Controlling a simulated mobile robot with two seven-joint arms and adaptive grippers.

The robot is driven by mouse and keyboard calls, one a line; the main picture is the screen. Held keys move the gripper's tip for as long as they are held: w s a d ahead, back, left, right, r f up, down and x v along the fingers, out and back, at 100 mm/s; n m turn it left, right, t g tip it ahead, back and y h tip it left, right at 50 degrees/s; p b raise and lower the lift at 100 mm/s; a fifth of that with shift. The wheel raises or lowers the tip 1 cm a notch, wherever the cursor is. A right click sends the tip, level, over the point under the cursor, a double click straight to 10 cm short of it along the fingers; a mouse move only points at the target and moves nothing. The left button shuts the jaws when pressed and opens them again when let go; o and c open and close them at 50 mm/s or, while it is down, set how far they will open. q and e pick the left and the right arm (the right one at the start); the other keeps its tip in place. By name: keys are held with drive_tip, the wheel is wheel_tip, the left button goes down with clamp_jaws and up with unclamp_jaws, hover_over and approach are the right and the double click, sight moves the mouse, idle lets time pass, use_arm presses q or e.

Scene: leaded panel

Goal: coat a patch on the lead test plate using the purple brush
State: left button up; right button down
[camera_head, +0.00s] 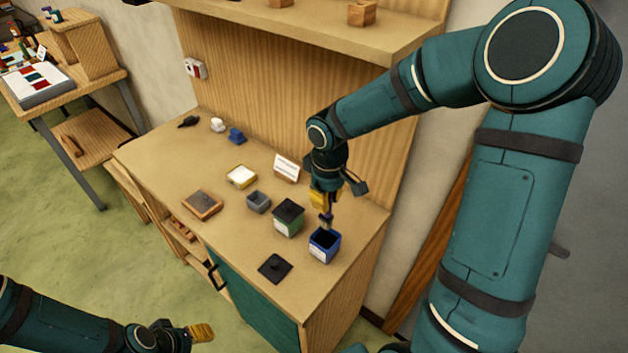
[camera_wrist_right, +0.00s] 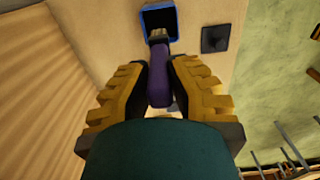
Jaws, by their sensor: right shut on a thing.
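My right gripper (camera_head: 325,199) is shut on the purple brush (camera_wrist_right: 160,88), whose handle lies between the yellow fingers in the right wrist view. The brush (camera_head: 326,218) points down, its tip at the mouth of an open blue container (camera_head: 323,247) near the table's right front corner. I cannot tell how deep the tip is. A dark flat plate in a brown wooden frame (camera_head: 202,204) lies at the table's front left; it looks like the lead test plate. My left gripper (camera_head: 201,333) is low at the left, away from the table; its jaw opening is unclear.
A green-labelled box with a dark lid (camera_head: 288,217) and a small grey cup (camera_head: 258,202) stand left of the blue container. A black square lid (camera_head: 275,267) lies in front. A shelf overhangs the back.

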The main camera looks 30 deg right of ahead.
sight(326, 217)
drive_tip(key=shift+w, duration=0.1)
drive_tip(key=shift+s+f+b, duration=0.25)
drive_tip(key=shift+f+b, duration=0.6)
drive_tip(key=shift+f, duration=0.2)
drive_tip(key=shift+w+f+b, duration=0.1)
drive_tip(key=shift+f+b, duration=1.35)
drive_tip(key=shift+f, duration=0.45)
drive_tip(key=shift+f+b, duration=0.5)
drive_tip(key=shift+r, duration=0.1)
drive_tip(key=shift+r+p, duration=2.65)
drive_tip(key=shift+r, duration=0.75)
